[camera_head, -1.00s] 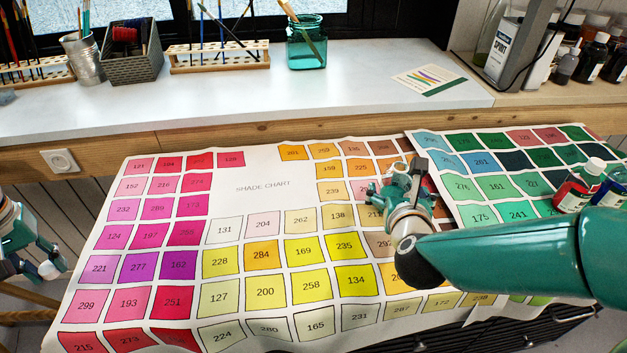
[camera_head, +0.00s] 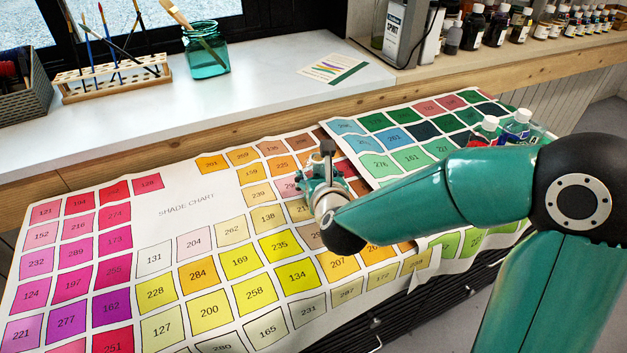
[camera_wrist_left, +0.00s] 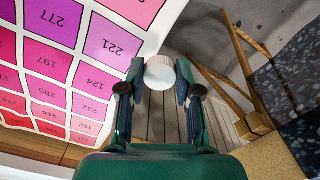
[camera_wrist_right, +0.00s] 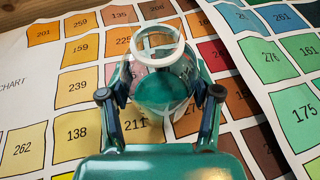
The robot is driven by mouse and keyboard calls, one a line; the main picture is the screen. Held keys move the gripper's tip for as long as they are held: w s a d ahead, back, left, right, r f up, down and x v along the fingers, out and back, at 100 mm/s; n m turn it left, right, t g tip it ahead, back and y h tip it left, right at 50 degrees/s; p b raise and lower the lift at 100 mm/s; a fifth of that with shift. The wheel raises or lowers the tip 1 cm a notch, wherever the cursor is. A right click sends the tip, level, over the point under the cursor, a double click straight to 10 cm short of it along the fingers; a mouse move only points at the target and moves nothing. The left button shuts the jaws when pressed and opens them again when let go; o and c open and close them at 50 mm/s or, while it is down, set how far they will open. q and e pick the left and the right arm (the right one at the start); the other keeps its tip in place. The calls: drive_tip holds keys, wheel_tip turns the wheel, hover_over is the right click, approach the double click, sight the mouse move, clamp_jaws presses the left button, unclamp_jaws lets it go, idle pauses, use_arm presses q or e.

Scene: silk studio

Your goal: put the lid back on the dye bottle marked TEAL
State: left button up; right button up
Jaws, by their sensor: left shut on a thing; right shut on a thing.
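My right gripper (camera_head: 325,178) is over the shade chart. In the right wrist view, it is shut on a clear, round bottle (camera_wrist_right: 163,92) with teal liquid inside and an open, uncapped neck. No label can be read on the bottle, and my gripper hides most of it in the head view. In the left wrist view, my left gripper (camera_wrist_left: 160,80) is shut on a white round lid (camera_wrist_left: 160,72), out beyond the chart's edge with floor below. My left gripper is outside the head view.
The shade chart (camera_head: 187,205) covers the table. Capped bottles, one red (camera_head: 485,131) and one blue (camera_head: 517,128), stand at its right. A teal glass jar (camera_head: 207,55) and a brush rack (camera_head: 112,80) stand on the white sill behind. More bottles (camera_head: 497,27) line the back right.

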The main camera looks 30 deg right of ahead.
drive_tip(key=c, duration=0.4)
drive_tip(key=shift+r, duration=0.1)
drive_tip(key=shift+r, duration=0.1)
